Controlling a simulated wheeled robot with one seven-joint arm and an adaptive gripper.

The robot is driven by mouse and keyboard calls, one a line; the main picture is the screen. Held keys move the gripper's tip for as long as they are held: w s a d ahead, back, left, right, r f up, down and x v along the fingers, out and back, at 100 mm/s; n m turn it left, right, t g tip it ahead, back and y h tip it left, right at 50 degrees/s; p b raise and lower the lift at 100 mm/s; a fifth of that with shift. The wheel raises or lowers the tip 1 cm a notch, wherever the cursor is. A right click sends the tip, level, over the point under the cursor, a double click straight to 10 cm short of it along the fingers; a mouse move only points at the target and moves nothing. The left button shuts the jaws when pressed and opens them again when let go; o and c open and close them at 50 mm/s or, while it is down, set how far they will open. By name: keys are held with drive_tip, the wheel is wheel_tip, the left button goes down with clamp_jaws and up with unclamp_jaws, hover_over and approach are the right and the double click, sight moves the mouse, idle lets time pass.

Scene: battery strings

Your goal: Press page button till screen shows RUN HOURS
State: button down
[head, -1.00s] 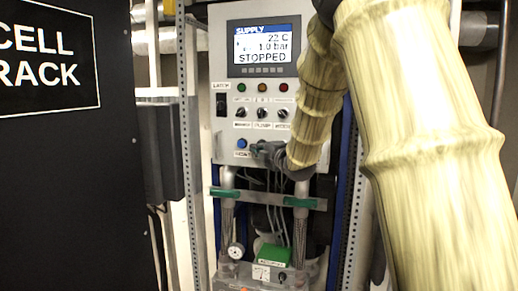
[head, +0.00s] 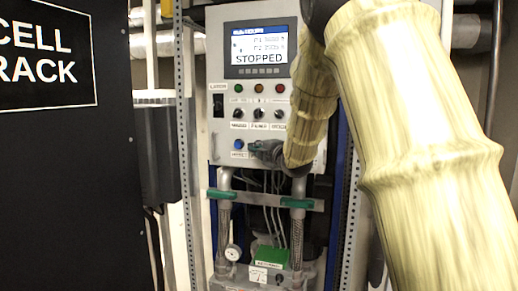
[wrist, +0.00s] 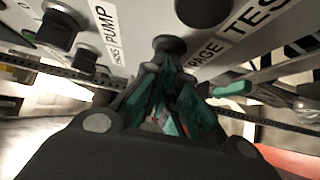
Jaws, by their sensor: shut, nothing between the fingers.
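The screen (head: 260,46) on the grey control panel shows a small blurred header that looks like RUN HOURS. Below it are two lines that look like P1 and P2 values, then STOPPED in large letters. In the wrist view a dark round button (wrist: 170,44) sits beside a PAGE label (wrist: 206,51). My gripper (wrist: 172,68) is shut and empty, its tips right at that button; I cannot tell whether they touch or press it. In the head view my gripper (head: 262,150) is at the panel's lower edge and hides the page button.
A blue button (head: 239,144) is left of my gripper. Knobs (head: 258,113) and coloured lamps sit above. Another dark round control (wrist: 203,8) is near the TEST label (wrist: 258,18). Pipes with green-handled valves (head: 297,203) stand below. A black cell rack (head: 65,190) is at left.

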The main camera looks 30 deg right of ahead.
drive_tip(key=s+a+b, duration=0.2)
drive_tip(key=s+b, duration=0.4)
drive_tip(key=s, duration=0.6)
drive_tip(key=shift+s+a, duration=0.3)
drive_tip(key=shift+s, duration=0.05)
drive_tip(key=shift+s, duration=0.1)
drive_tip(key=shift+f, duration=0.15)
